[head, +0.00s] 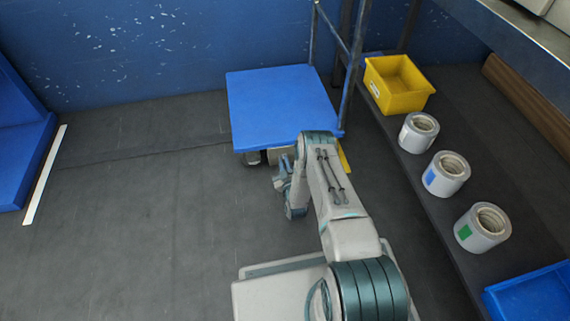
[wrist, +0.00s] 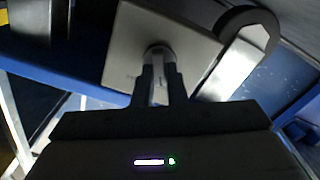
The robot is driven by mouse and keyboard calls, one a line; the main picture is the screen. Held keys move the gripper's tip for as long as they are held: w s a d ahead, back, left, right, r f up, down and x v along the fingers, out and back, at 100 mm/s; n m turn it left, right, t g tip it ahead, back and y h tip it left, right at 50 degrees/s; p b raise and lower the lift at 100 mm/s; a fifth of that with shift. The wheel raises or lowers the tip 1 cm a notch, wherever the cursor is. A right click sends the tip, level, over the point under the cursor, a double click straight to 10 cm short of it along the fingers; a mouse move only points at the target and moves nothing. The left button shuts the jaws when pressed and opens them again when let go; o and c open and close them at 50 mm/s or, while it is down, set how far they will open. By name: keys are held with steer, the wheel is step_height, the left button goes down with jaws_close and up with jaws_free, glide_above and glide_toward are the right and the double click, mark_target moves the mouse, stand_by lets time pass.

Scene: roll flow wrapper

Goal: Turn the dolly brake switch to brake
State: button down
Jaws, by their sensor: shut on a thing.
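The dolly (head: 280,95) is a blue flat platform with a grey upright frame at its right side. In the wrist view, a grey metal plate (wrist: 135,45) carries the brake switch (wrist: 158,50), a pale round hub with a narrow handle. My gripper (wrist: 160,72) is shut on the switch handle, with one dark finger on each side. In the head view, my gripper (head: 282,178) is low at the dolly's front edge, partly hidden by my arm. The switch is hidden there. I cannot read any brake marking.
A dark-rimmed wheel (wrist: 250,25) is beside the plate. To the right, a low shelf holds a yellow bin (head: 397,85), several white rolls (head: 447,175) and a blue bin (head: 530,298). Open floor (head: 130,220) lies left of the dolly.

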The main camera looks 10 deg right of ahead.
steer(key=m, duration=1.1)
steer(key=shift+d+m, duration=0.25)
steer(key=shift+m, duration=0.05)
stand_by(0.3)
steer(key=c, duration=1.5)
jaws_free()
steer(key=shift+o, duration=0.2)
steer(key=shift+s, duration=0.1)
steer(key=s+p, duration=0.5)
steer(key=s, duration=0.8)
steer(key=shift+s+p, duration=0.3)
steer(key=shift+s, duration=0.05)
